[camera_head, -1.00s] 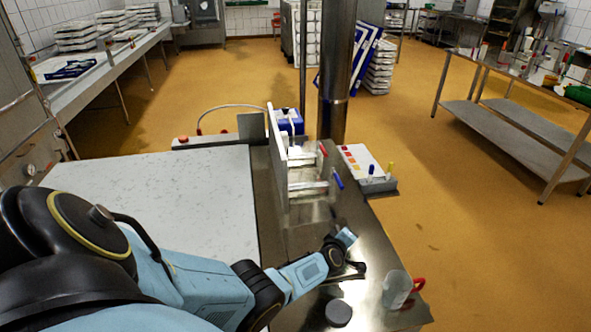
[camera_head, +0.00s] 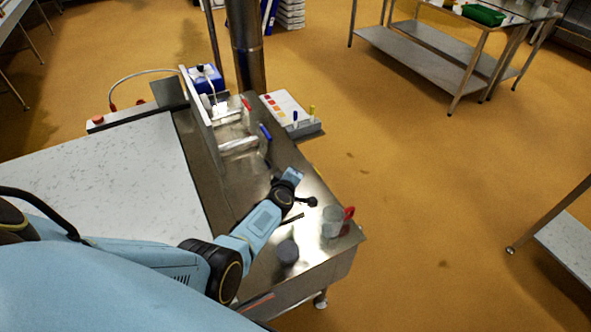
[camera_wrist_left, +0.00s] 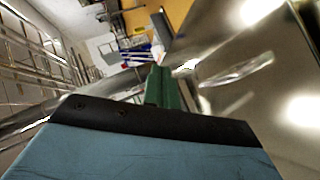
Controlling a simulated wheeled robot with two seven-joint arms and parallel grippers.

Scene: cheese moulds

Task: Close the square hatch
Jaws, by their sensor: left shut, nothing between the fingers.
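An upright pale panel (camera_head: 197,112) stands on edge on the steel table (camera_head: 222,185) in the head view, with short white bars on its right side. It looks like the square hatch standing open, but I cannot be sure. My left arm reaches over the table from the left. My left gripper (camera_head: 302,206) is shut and empty above the table, nearer than the panel and apart from it. In the left wrist view, a shiny steel surface (camera_wrist_left: 245,95) with a long handle-like shape (camera_wrist_left: 236,70) fills the right side. My right gripper is not in view.
A steel post (camera_head: 247,50) rises behind.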

